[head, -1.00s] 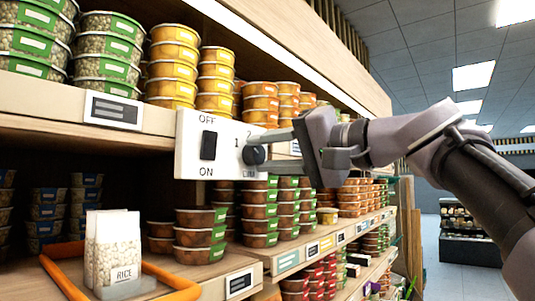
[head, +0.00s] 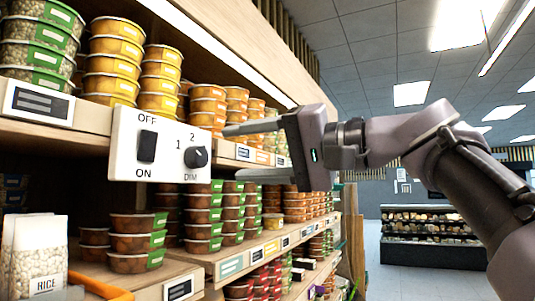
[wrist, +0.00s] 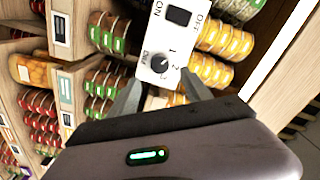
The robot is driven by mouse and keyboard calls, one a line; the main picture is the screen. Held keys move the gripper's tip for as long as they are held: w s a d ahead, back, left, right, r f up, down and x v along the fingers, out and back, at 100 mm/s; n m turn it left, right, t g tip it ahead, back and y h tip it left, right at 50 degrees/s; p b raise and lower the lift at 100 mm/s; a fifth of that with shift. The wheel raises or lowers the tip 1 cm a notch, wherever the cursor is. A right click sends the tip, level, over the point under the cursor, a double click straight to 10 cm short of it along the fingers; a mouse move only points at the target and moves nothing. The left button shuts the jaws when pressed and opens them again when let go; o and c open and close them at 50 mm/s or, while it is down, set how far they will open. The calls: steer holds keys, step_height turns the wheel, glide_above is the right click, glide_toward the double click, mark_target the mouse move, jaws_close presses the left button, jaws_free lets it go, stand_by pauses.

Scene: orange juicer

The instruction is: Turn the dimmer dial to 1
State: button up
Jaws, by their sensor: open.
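The white switch panel (head: 122,165) is fixed at the shelf edge, with a black ON/OFF rocker switch (head: 147,146) on its left. The black round dimmer dial (head: 195,157) is at its right, marked 1, 2 and DIM. The dial (wrist: 159,64) also shows in the wrist view, with the numbers beside it. I cannot surely read where its pointer stands. My gripper (head: 234,153) is open and empty, just right of the dial. Its fingers are apart from the dial, one higher and one lower. In the wrist view the dial appears between and beyond the fingertips (wrist: 160,82).
Shelves of stacked tubs run behind and below the panel. A price tag (head: 40,102) is left of the panel. The aisle at right is open.

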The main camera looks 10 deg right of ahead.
steer(key=v, duration=1)
